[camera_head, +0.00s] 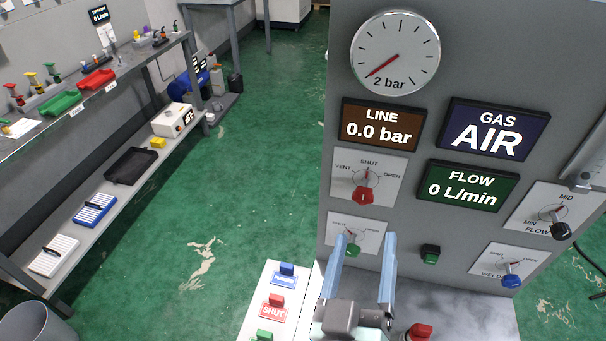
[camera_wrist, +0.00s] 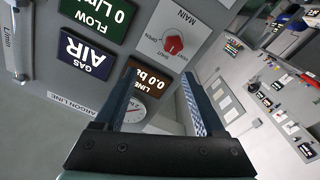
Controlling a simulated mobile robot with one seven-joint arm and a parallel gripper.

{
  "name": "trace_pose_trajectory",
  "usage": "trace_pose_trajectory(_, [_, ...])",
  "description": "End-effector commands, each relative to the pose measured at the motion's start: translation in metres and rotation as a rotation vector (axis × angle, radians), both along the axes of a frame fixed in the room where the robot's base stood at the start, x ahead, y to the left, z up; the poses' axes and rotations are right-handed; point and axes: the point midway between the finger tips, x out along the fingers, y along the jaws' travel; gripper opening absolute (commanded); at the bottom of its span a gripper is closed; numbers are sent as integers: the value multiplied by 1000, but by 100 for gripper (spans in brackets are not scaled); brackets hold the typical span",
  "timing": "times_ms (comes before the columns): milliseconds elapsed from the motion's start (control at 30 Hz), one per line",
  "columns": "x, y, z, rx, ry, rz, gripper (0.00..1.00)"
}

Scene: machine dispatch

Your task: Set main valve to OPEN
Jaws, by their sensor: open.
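The main valve is a red knob (camera_head: 364,195) on a white plate (camera_head: 345,165) marked VENT at left, SHUT at top and OPEN at right. Its thin red pointer appears to stand at SHUT. The wrist view shows the same red knob (camera_wrist: 173,44) on the plate labelled MAIN (camera_wrist: 187,19), rotated in the picture. My gripper (camera_head: 364,240) is open and empty, below the red knob in the head view and apart from it. In the wrist view its two fingers (camera_wrist: 158,72) reach toward the panel, with the knob beyond the tips.
The LINE display (camera_head: 380,125) reads 0.0 bar and FLOW (camera_head: 467,187) reads 0 L/min. A green knob (camera_head: 352,250) sits partly behind my left finger. A black-and-green button (camera_head: 430,254), flow knob (camera_head: 560,230) and blue weld knob (camera_head: 511,281) are at right. Tags lie on a white strip (camera_head: 258,300).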

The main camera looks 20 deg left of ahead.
Motion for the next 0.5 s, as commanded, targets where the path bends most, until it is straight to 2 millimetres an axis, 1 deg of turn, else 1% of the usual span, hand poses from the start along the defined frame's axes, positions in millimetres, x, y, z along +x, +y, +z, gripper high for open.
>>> trace_pose_trajectory(33, [-6,-1,-7,-15,25,0,72])
trace_pose_trajectory(100, [-10,-1,-15,-28,41,1,72])
trace_pose_trajectory(233, [-8,-1,-19,-36,49,2,72])
trace_pose_trajectory(367, [6,-1,-17,-35,47,2,72])
trace_pose_trajectory(500, [29,0,-16,-33,47,3,72])
